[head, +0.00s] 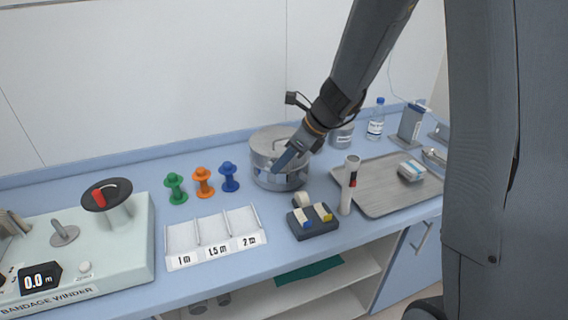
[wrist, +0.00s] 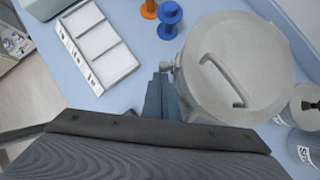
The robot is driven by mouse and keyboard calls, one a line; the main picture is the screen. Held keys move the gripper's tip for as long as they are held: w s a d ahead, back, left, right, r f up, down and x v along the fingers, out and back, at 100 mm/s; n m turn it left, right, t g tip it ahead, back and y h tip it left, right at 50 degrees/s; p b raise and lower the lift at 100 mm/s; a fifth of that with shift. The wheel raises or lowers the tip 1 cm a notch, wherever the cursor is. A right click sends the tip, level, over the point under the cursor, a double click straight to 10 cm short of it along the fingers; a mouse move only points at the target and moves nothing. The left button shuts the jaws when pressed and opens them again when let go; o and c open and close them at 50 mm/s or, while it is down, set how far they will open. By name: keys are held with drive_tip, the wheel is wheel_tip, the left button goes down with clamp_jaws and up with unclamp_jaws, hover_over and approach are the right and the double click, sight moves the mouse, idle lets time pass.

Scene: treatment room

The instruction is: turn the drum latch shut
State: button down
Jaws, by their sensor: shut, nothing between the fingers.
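The metal drum (head: 268,145) stands on the blue counter with its lid on. In the wrist view the round lid (wrist: 260,50) carries a bent bar handle (wrist: 228,82). A small pale knob, perhaps the latch (wrist: 167,66), sticks out at the drum's left rim. My gripper (head: 276,170) is shut and empty in front of the drum's side. In the wrist view my gripper (wrist: 160,75) points at the drum's left edge, close to the knob. I cannot tell whether it touches the knob. The latch's position is not clear.
Green (head: 175,188), orange (head: 203,182) and blue (head: 229,177) spools stand left of the drum. The bandage winder (head: 120,250), a labelled white tray (head: 215,243), a dark block (head: 313,226), a white cylinder (head: 348,190) and a metal tray (head: 378,200) surround the area.

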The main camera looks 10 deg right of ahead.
drive_tip(key=shift+w+a+r, duration=0.15)
drive_tip(key=shift+a+r, duration=0.05)
drive_tip(key=shift+r, duration=0.05)
drive_tip(key=shift+r+p, duration=0.15)
drive_tip(key=shift+p, duration=0.25)
drive_tip(key=shift+r+p, duration=0.7)
drive_tip(key=shift+p, duration=0.05)
wheel_tip(320, 180, up, 9)
drive_tip(key=w+a, duration=0.1)
drive_tip(key=shift+a, duration=0.4)
